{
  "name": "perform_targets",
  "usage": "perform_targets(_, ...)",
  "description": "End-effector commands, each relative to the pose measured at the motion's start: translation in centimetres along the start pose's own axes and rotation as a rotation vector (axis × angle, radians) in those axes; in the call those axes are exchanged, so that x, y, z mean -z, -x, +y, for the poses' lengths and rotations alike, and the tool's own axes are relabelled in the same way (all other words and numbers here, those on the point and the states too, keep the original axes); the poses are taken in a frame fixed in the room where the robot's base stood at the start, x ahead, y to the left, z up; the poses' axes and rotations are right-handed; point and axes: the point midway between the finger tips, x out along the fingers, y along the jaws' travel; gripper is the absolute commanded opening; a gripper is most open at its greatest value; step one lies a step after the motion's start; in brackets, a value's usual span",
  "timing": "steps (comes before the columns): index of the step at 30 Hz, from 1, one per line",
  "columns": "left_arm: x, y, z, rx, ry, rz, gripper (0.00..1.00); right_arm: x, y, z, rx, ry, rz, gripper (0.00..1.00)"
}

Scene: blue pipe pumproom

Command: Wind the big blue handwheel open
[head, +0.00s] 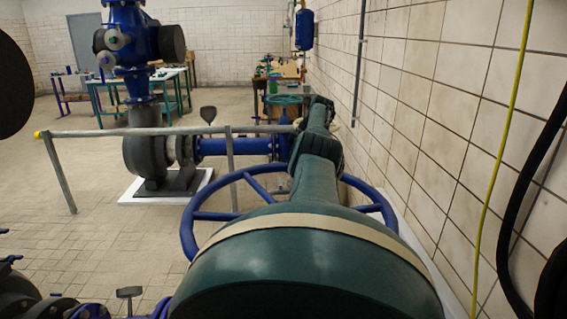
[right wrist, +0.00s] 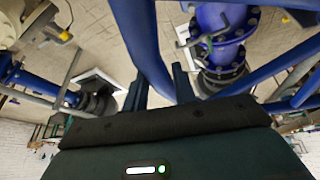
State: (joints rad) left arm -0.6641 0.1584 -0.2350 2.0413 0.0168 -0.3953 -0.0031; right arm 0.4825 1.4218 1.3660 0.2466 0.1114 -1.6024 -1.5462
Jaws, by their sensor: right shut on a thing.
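The big blue handwheel (head: 188,228) lies below and beyond my green right arm in the head view. Its left rim, a spoke and part of the far and right rim show; my arm covers much of the rest, including the near side. In the right wrist view a thick blue rim tube of the handwheel (right wrist: 143,38) runs down between the two dark fingers of my right gripper (right wrist: 159,77). The gripper is shut on that rim. My right gripper is hidden behind the arm in the head view. My left gripper is in neither view.
A tiled wall (head: 420,110) with a yellow hose (head: 505,130) and black hoses runs close on the right. A grey railing (head: 160,132) stands beyond the wheel. A blue pump (head: 128,50), blue piping (head: 235,146) and workbenches stand farther back. Open floor (head: 85,240) lies left.

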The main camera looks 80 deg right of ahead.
Motion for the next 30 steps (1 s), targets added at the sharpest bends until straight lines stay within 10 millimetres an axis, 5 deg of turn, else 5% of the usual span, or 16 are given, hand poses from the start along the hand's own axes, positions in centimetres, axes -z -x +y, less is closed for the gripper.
perform_targets(2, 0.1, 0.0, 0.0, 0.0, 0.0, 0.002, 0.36, 0.0, -0.2, -0.1, 0.004, 0.001, 0.0, 0.0)
perform_targets(3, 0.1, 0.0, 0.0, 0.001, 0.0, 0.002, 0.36, 0.0, -0.2, -0.1, 0.005, 0.001, 0.0, 0.3)
perform_targets(10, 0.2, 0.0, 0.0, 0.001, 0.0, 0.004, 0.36, 0.0, -0.1, -0.1, 0.002, 0.0, 0.0, 0.49)
perform_targets(20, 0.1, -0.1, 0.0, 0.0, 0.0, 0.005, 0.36, -0.1, 0.5, 0.0, -0.001, -0.002, -0.001, 0.49)
perform_targets(30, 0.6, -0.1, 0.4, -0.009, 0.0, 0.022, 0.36, 0.0, 7.5, 0.1, -0.003, -0.002, -0.001, 0.49)
